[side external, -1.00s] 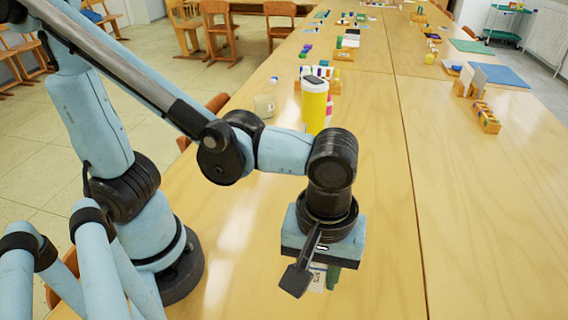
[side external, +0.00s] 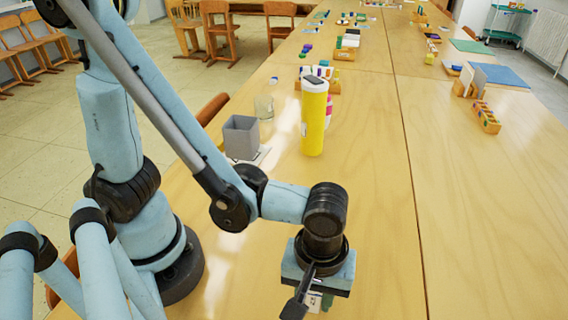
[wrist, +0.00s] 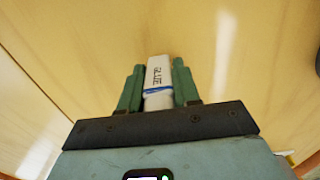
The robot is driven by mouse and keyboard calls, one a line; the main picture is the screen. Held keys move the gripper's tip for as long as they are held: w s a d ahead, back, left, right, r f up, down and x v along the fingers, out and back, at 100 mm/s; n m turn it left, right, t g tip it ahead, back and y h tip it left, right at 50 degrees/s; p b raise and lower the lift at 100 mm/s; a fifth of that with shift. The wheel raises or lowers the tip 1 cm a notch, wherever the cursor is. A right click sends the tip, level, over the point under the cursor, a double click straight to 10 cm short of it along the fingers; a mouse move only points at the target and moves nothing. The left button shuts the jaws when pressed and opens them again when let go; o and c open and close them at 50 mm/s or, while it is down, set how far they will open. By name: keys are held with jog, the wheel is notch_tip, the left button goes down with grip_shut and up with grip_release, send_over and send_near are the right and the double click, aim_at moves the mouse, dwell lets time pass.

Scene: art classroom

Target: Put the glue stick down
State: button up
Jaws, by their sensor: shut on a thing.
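The glue stick (wrist: 158,75) is white with a blue band and the word GLUE, seen in the wrist view between the two green fingers of my gripper (wrist: 158,88). My gripper is shut on it. In the side external view my gripper (side external: 318,300) points down low over the near part of the wooden table (side external: 375,210), and the glue stick is mostly hidden there by the gripper and the wrist. I cannot tell whether the glue stick touches the table.
A yellow cylinder (side external: 314,120) with a dark top stands behind my gripper. A grey square cup (side external: 241,137) and a clear jar (side external: 264,106) stand to its left. A wooden block holder (side external: 485,118) is at the right. The table right of my gripper is clear.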

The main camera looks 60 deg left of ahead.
jog(key=shift+f, duration=0.1)
jog(key=o, duration=1)
jog(key=shift+o, duration=0.2)
notch_tip(320, 180, up, 12)
jog(key=shift+r, duration=0.1)
jog(key=w+a+m+t, duration=0.3)
jog(key=w+a+m, duration=0.1)
jog(key=a, duration=0.6)
jog(key=w+a+m+t, duration=0.4)
jog(key=w+a+m, duration=0.1)
jog(key=a, duration=0.5)
jog(key=shift+r, duration=0.35)
